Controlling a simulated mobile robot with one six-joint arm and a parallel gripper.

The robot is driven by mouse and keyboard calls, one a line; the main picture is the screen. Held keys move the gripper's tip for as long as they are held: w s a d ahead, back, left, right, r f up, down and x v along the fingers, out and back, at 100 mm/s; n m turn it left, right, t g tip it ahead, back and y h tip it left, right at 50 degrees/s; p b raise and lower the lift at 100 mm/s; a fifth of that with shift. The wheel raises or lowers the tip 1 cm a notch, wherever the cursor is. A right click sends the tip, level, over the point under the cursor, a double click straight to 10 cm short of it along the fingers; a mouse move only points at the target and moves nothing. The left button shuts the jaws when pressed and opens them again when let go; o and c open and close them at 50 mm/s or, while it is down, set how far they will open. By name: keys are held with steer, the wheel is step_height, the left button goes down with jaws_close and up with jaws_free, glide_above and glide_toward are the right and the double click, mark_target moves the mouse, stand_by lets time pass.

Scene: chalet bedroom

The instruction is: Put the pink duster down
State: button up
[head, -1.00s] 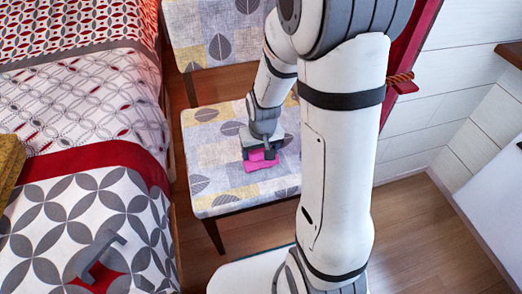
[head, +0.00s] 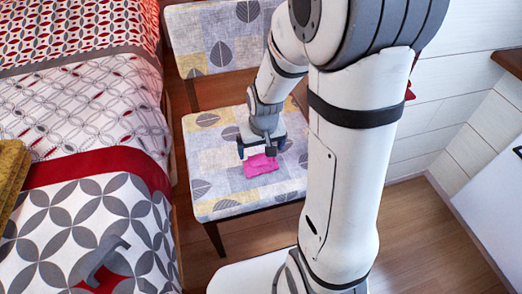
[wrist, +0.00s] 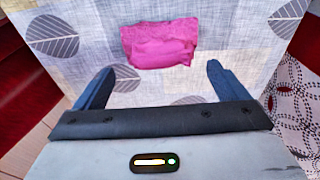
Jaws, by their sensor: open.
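The pink duster (head: 261,166) lies on the patterned seat of the chair (head: 225,198), a folded cloth near the middle of the seat. It also shows in the wrist view (wrist: 160,45), flat on the fabric beyond the fingertips. My gripper (head: 261,152) is just above and behind the duster in the head view. In the wrist view my gripper (wrist: 158,82) has its two dark fingers spread wide, with nothing between them but seat fabric. The fingers appear clear of the duster.
A bed (head: 85,150) with a patterned cover stands to the left, with a grey object (head: 98,258) on it. A mustard cloth (head: 10,170) is at the left edge. The chair's backrest (head: 225,38) rises behind the seat. Bare seat surrounds the duster.

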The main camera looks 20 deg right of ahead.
steer(key=s+r+p, duration=0.2)
steer(key=s+r, duration=1.1)
steer(key=r, duration=0.2)
steer(key=shift+g, duration=0.3)
steer(key=shift+o, duration=0.5)
